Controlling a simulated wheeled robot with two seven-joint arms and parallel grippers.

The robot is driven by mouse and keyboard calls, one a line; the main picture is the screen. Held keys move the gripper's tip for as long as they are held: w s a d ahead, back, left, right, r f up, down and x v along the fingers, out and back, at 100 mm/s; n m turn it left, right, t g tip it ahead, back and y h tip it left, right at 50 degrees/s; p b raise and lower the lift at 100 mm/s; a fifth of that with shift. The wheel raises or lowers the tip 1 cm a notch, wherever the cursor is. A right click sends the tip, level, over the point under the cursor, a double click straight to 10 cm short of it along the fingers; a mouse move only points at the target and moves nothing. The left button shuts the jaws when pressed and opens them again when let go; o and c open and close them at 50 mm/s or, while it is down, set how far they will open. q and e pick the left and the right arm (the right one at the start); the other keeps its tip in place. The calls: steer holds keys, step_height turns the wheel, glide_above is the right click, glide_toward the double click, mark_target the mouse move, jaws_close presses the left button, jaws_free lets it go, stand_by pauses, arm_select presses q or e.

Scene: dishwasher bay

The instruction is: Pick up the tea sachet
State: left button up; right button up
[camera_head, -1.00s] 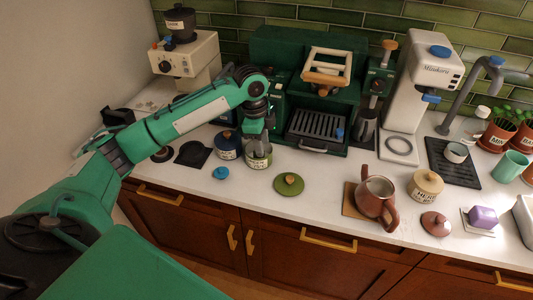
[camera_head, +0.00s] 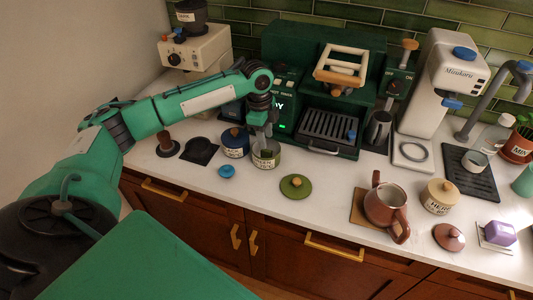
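The green-banded open canister (camera_head: 266,160) stands on the counter in front of the green machine, its green lid (camera_head: 295,186) lying to the right. No tea sachet can be made out in this view; the inside of the canister is mostly hidden by my gripper. My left gripper (camera_head: 266,145) points down at the canister's mouth, with its fingertips at or just inside the rim. The fingers are too small and overlapped to tell whether they are open or hold anything. My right gripper is not in view.
The green espresso machine (camera_head: 320,85) rises behind. Counter front centre is mostly clear.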

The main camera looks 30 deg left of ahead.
mark_target(266, 150)
arm_select(q)
steer(key=shift+s+f, duration=0.1)
steer(key=shift+f, duration=0.2)
steer(key=f, duration=0.1)
steer(key=f+p, duration=0.1)
steer(key=f, duration=0.1)
steer(key=shift+s+d+f+p, duration=0.25)
steer(key=shift+f+p, duration=0.1)
steer(key=shift+f, duration=0.45)
steer(key=c, duration=0.7)
jaws_close()
